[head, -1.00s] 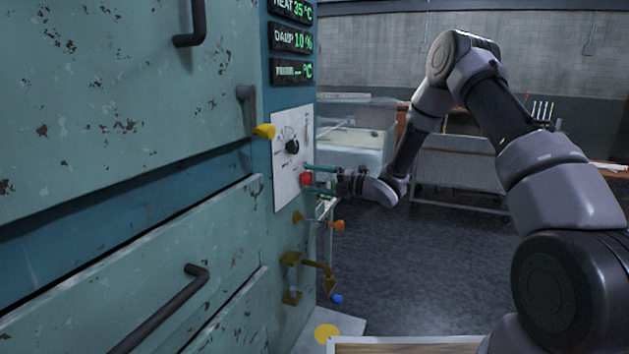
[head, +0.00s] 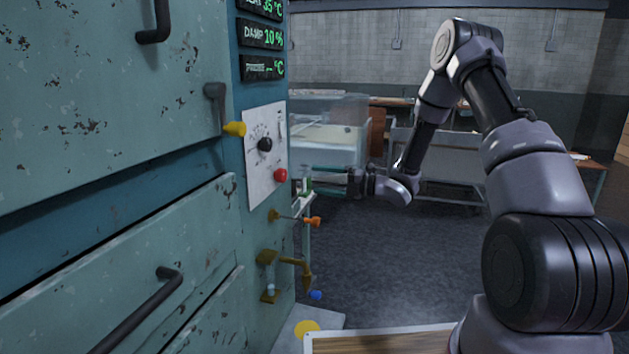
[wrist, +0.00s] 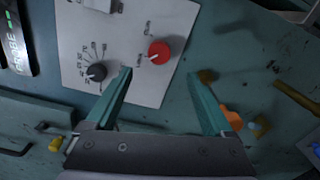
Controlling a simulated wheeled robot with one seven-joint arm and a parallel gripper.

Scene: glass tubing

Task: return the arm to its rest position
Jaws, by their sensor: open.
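My gripper (head: 322,181) is in the middle of the head view, level with the control panel on the teal cabinet. Its two green fingers point left toward the panel. In the wrist view my gripper (wrist: 160,98) is open, with the fingers spread and nothing between them. Beyond them, a red knob (wrist: 159,52) sits on the white panel, apart from the fingers. The red knob (head: 280,175) also shows in the head view, with a clear gap to the fingertips. My arm arches up on the right side of the head view.
The cabinet (head: 120,270) fills the left side, with a black dial (head: 265,144), a yellow knob (head: 235,129), an orange-handled valve (head: 311,222) and a brass tap (head: 292,262) sticking out. A glass tank (head: 330,130) and a trolley (head: 445,160) stand behind. Dark floor between is open.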

